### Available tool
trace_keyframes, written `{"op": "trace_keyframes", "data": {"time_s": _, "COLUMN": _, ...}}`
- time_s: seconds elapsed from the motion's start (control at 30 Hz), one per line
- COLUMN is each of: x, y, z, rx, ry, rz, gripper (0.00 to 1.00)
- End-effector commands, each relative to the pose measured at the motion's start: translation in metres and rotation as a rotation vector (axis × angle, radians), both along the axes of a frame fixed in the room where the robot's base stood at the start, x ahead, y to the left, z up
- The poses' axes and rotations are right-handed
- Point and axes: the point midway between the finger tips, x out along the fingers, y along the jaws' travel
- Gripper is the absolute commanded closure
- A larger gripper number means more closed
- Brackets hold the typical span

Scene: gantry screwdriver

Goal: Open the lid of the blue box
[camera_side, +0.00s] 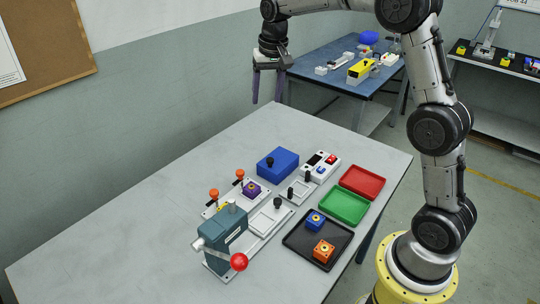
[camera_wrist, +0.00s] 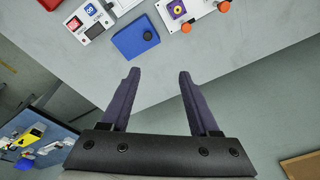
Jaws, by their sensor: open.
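The blue box (camera_side: 278,164) sits on the grey table towards its back, in the side view. My gripper (camera_side: 267,102) is high above the far edge of the table, behind and above the box, pointing down. In the wrist view its two dark fingers (camera_wrist: 158,74) are spread wide with nothing between them.
A white panel with buttons (camera_side: 321,163) stands right of the box. A fixture with orange knobs (camera_side: 228,197) and a purple block stands in front. A teal press with a red ball handle (camera_side: 239,262), red tray (camera_side: 362,182), green tray (camera_side: 344,206) and black tray (camera_side: 297,243) are nearer. The left tabletop is clear.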

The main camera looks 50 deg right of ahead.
Motion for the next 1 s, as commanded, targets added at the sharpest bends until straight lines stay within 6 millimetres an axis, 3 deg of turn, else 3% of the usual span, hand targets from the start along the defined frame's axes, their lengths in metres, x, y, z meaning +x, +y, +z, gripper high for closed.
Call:
{"op": "trace_keyframes", "data": {"time_s": 0.03, "x": 0.010, "y": -0.009, "z": -0.022, "rx": 0.007, "ry": 0.034, "rz": -0.014, "gripper": 0.38}}
{"op": "trace_keyframes", "data": {"time_s": 0.2, "x": 0.022, "y": -0.027, "z": -0.076, "rx": 0.025, "ry": 0.114, "rz": -0.042, "gripper": 0.38}}
{"op": "trace_keyframes", "data": {"time_s": 0.3, "x": 0.019, "y": -0.031, "z": -0.094, "rx": 0.033, "ry": 0.150, "rz": -0.051, "gripper": 0.38}}
{"op": "trace_keyframes", "data": {"time_s": 0.57, "x": 0.017, "y": -0.035, "z": -0.121, "rx": 0.038, "ry": 0.164, "rz": -0.058, "gripper": 0.38}}
{"op": "trace_keyframes", "data": {"time_s": 1.0, "x": 0.017, "y": -0.034, "z": -0.204, "rx": 0.037, "ry": 0.164, "rz": -0.057, "gripper": 0.38}}
